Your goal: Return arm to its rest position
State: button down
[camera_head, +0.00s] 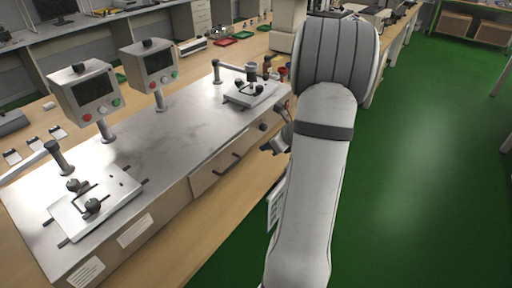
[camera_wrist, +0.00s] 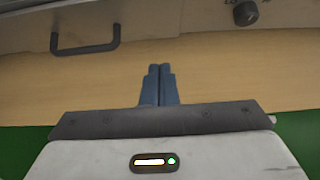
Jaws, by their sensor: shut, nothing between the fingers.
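My gripper shows in the wrist view (camera_wrist: 159,70), its two blue-grey fingers together and empty, over the wooden bench edge. In the head view my arm rises from the bottom and bends over at the top. The gripper there (camera_head: 272,146) is small, dark and partly hidden behind the arm, beside the front of the test machine (camera_head: 190,140). Nothing is held.
The machine has two monitors (camera_head: 90,92) (camera_head: 152,66) and two test plates (camera_head: 96,205) (camera_head: 250,92) on top. A drawer handle (camera_wrist: 85,47) and a knob (camera_wrist: 245,13) are close ahead in the wrist view. Green floor (camera_head: 430,170) to the right is clear.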

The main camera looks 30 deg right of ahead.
jog(key=v, duration=0.5)
jog(key=s+a+r+n+g+y+p, duration=0.15)
jog(key=a+r+n, duration=0.25)
jog(key=a+n, duration=0.4)
jog(key=s+a+r+n+g+h+p, duration=0.1)
jog(key=s+a+r+n+g, duration=0.3)
jog(key=a, duration=0.6)
jog(key=s+a+r+n+h+p, duration=0.2)
jog(key=s+a+n, duration=0.8)
jog(key=n, duration=0.9)
notch_tip(320, 180, up, 2)
jog(key=shift+a+r+n+h+p, duration=0.1)
jog(key=shift+a+n+h+p, duration=0.25)
jog(key=shift+a+h, duration=0.4)
jog(key=shift+d, duration=0.15)
